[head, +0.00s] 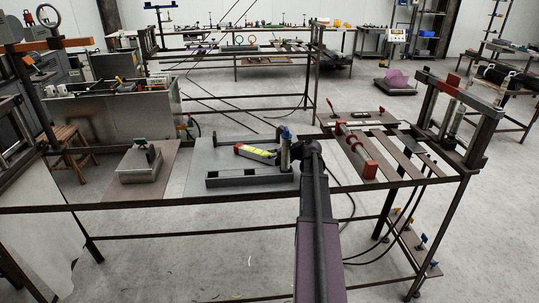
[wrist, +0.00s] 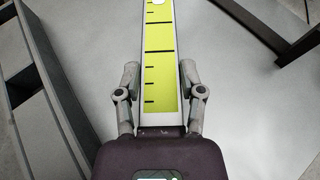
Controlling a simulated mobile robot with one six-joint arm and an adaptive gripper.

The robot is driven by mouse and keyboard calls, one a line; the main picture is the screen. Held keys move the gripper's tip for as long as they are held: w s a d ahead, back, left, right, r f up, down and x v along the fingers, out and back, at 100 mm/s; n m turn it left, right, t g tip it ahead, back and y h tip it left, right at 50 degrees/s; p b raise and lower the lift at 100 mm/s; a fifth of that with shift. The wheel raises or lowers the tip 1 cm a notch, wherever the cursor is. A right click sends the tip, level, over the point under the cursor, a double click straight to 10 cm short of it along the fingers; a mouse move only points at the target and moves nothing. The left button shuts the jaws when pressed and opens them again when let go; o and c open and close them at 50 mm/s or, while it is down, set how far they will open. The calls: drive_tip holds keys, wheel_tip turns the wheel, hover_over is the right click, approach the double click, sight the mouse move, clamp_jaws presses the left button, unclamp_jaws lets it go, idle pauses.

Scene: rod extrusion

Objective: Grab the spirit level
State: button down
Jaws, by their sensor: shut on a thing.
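The spirit level (head: 257,153) is a bar with a bright yellow-green face and pale edges, lying tilted above the grey plate on the workbench in the head view. In the wrist view the spirit level (wrist: 160,60) runs away from my gripper, its yellow face with black marks upward. My gripper (wrist: 160,92) has one finger on each side of the near part of the bar and is shut on it.
A grey metal channel block (head: 240,180) lies in front of the level. A grey box with a green-topped part (head: 142,165) stands to the left. Red-ended rods (head: 357,155) and slats lie to the right. Bare grey plate (head: 205,165) shows left of the level.

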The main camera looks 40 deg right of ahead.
drive_tip(key=shift+r+p, duration=1.5)
drive_tip(key=shift+r, duration=0.15)
drive_tip(key=s+d, duration=0.2)
drive_tip(key=s, duration=0.2)
drive_tip(key=s+d+r+p, duration=0.1)
drive_tip(key=s+d, duration=0.2)
drive_tip(key=s, duration=0.2)
drive_tip(key=s+d, duration=0.2)
drive_tip(key=s, duration=0.3)
drive_tip(key=shift+d+r, duration=0.2)
drive_tip(key=shift+d, duration=0.15)
drive_tip(key=shift+r, duration=0.1)
